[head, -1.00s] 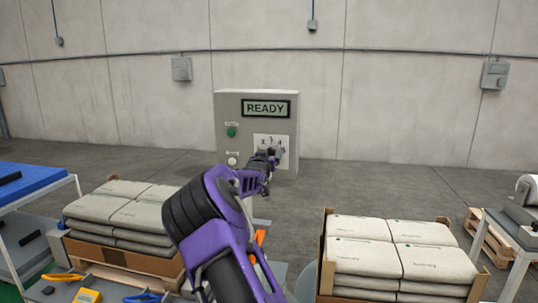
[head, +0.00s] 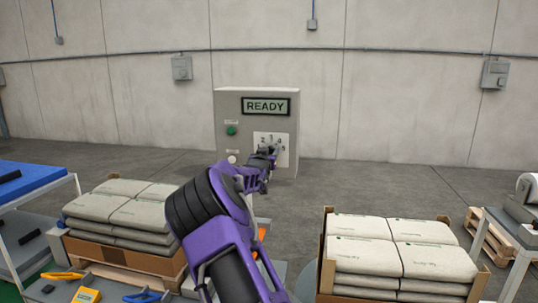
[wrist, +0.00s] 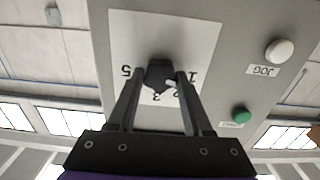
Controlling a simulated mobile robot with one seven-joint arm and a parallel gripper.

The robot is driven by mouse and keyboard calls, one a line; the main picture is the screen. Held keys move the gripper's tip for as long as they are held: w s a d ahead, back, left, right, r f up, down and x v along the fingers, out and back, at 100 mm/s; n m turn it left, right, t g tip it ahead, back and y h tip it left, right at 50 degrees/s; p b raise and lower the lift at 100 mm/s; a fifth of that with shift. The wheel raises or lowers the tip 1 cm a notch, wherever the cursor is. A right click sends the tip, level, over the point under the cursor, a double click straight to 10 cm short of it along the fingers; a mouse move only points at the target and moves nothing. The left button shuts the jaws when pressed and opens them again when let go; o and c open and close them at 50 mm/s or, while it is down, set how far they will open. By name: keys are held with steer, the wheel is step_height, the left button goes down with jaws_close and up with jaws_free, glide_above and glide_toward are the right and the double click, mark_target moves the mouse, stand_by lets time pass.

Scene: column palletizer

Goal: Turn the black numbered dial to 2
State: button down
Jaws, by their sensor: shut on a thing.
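The black dial (wrist: 158,74) sits on a white number plate (wrist: 205,40) on the grey control box. In the wrist view, which is upside down, my gripper (wrist: 161,78) has one finger on each side of the dial and is shut on it. A small pale mark on the dial's edge appears to point towards the printed 2, though the fingers crowd the nearby digits. In the head view my gripper (head: 268,152) reaches the plate (head: 286,138) and hides most of the dial.
The control box (head: 224,110) has a display (head: 266,106) reading READY, a green button (head: 231,131) and a white JOG button (wrist: 280,50). Sack stacks stand at left (head: 120,205) and right (head: 400,245). A blue-topped table (head: 35,180) is far left.

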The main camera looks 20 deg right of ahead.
steer(key=m+b, duration=0.2)
steer(key=m, duration=0.1)
steer(key=shift+d+f+m+b, duration=0.1)
steer(key=shift+d+m+b, duration=0.05)
steer(key=shift+m+b, duration=1)
steer(key=shift+m, duration=0.75)
steer(key=shift+c, duration=1.6)
jaws_free()
steer(key=shift+s, duration=0.15)
steer(key=v, duration=1.7)
steer(key=shift+b, duration=0.3)
steer(key=shift+s, duration=0.1)
